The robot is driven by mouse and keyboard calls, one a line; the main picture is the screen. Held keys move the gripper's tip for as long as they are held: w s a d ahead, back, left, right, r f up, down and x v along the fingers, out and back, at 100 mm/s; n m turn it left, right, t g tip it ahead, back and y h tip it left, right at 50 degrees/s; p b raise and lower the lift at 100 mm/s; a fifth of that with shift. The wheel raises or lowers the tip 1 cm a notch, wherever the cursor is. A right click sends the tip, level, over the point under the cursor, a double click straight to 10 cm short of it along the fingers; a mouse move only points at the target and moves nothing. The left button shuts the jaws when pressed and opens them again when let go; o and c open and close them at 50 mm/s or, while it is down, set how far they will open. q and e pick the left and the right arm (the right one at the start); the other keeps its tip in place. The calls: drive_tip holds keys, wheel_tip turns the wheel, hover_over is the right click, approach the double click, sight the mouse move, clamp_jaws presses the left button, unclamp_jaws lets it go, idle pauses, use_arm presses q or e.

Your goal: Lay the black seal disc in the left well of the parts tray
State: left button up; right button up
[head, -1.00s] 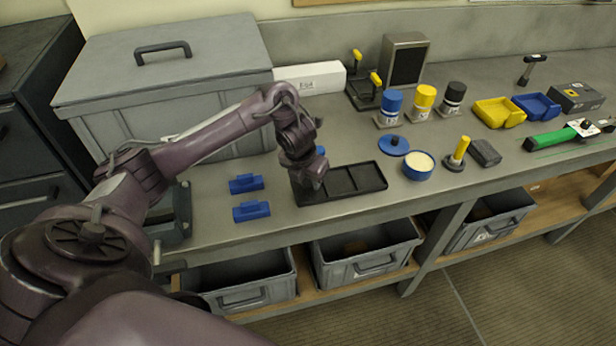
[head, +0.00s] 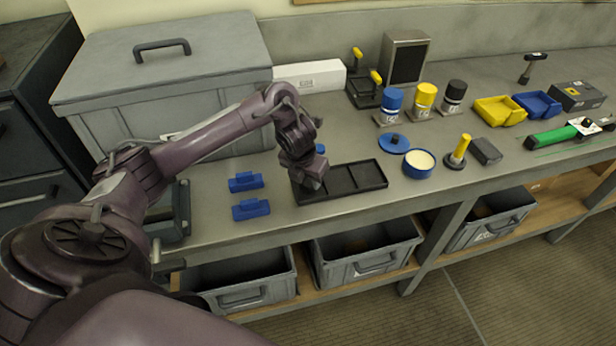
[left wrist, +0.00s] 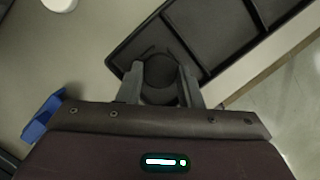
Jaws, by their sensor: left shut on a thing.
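The black parts tray (head: 350,181) lies on the bench, its wells divided by thin ribs. It also shows in the left wrist view (left wrist: 188,38). My left gripper (head: 311,186) is over the tray's left end. In the left wrist view, its two fingers (left wrist: 161,76) are shut on the black seal disc (left wrist: 160,90), with the left well behind it. I cannot tell whether the disc touches the well floor. In the head view the disc is hidden by the gripper. My right gripper is not in view.
Two blue blocks (head: 250,209) lie left of the tray. A blue tin (head: 418,166) with pale contents and a blue lid (head: 394,143) stand to its right. A large grey case (head: 180,85) stands behind my left arm. The bench's front edge runs just before the tray.

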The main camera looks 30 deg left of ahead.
use_arm(q)
drive_tip(key=shift+f, duration=0.3)
idle(0.5)
drive_tip(key=o, duration=1.1)
drive_tip(key=p+v, duration=0.2)
drive_tip(key=v, duration=0.6)
drive_tip(key=shift+p, duration=0.3)
